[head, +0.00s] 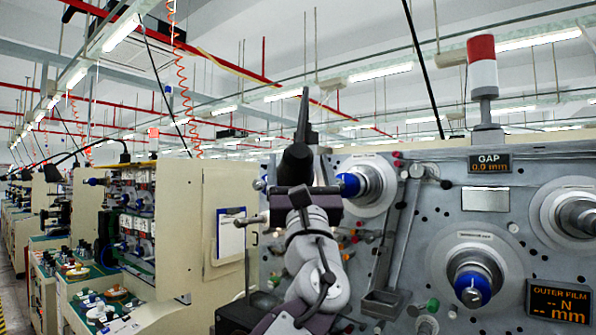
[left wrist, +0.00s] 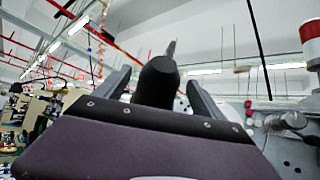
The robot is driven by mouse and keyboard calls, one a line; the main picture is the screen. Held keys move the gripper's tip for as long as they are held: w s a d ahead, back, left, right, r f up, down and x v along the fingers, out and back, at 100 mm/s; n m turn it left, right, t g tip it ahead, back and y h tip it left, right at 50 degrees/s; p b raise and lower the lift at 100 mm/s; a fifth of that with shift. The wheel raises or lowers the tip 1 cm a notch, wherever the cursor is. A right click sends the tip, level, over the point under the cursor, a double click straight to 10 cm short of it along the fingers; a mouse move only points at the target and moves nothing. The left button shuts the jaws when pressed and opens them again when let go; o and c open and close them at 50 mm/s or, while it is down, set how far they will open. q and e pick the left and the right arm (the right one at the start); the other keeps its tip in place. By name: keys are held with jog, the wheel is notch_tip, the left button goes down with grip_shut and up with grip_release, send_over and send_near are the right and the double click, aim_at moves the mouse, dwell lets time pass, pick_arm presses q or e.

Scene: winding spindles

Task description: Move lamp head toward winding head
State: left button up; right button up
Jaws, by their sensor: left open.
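A black lamp head (left wrist: 157,84) shows in the left wrist view between the two fingers of my left gripper (left wrist: 158,76). Its thin dark arm rises above it. In the head view, my left gripper (head: 300,172) points up and away in front of the machine, and the dark lamp head (head: 295,162) overlaps it. The fingers are apart, with a gap to the lamp head on each side in the wrist view. A blue-cored winding spindle (head: 348,185) on a pale disc sits just right of the gripper. Another blue-cored spindle (head: 470,287) is lower right. I cannot tell which is the winding head.
The grey machine panel (head: 420,235) carries knobs, rollers and a metal tray arm (head: 382,300). A gap display (head: 490,163) and a red-white signal tower (head: 482,68) are at upper right. A clipboard (head: 231,235) hangs on a beige cabinet. Other machines line the left.

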pick_arm(q)
jog(key=b+v, duration=0.3)
jog(key=v, duration=0.2)
jog(key=shift+d+f, duration=0.1)
jog(key=shift+f, duration=0.25)
jog(key=shift+s, duration=0.3)
pick_arm(e)
notch_tip(320, 180, down, 5)
jog(key=shift+r, duration=0.1)
pick_arm(q)
jog(key=shift+r, duration=0.15)
pick_arm(e)
jog(key=shift+r, duration=0.1)
